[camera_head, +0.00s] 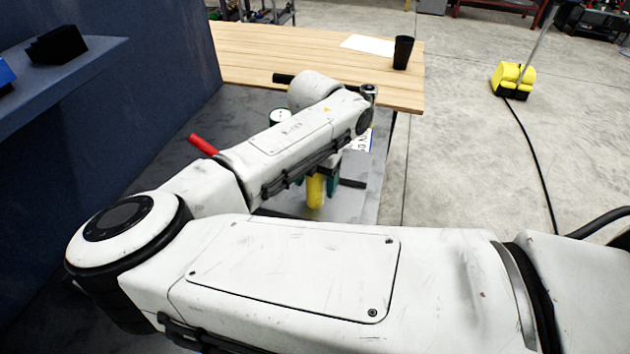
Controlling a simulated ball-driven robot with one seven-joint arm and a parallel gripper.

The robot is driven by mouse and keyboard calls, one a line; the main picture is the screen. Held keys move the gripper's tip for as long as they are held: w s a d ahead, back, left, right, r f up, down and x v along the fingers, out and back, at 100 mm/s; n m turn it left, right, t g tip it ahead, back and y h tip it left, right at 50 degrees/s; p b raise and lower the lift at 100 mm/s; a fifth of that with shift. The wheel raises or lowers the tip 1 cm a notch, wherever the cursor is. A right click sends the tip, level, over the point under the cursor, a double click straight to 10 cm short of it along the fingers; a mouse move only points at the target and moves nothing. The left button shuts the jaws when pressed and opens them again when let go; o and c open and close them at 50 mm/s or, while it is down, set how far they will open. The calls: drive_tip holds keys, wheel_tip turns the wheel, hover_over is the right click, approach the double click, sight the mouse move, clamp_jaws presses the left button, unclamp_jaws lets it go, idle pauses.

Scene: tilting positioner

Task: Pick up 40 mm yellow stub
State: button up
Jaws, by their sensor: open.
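The yellow stub (315,191) stands upright on the grey table, just below my forearm in the picture. Its top is hidden behind the arm. My gripper (317,186) is mostly hidden by my forearm. What shows of it is dark green finger parts, one on each side of the stub, with the right one clearer. The gripper is open. I cannot tell whether the fingers touch the stub.
A red handle (203,145) lies left of my forearm. A round white-topped part (280,117) and a dark bar (352,183) are nearby. A black cup (402,52) and white paper (368,46) are on the wooden table (260,55). A blue wall (160,100) stands left.

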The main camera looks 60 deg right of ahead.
drive_tip(key=shift+f, duration=0.1)
drive_tip(key=shift+c, duration=0.2)
clamp_jaws()
idle(0.5)
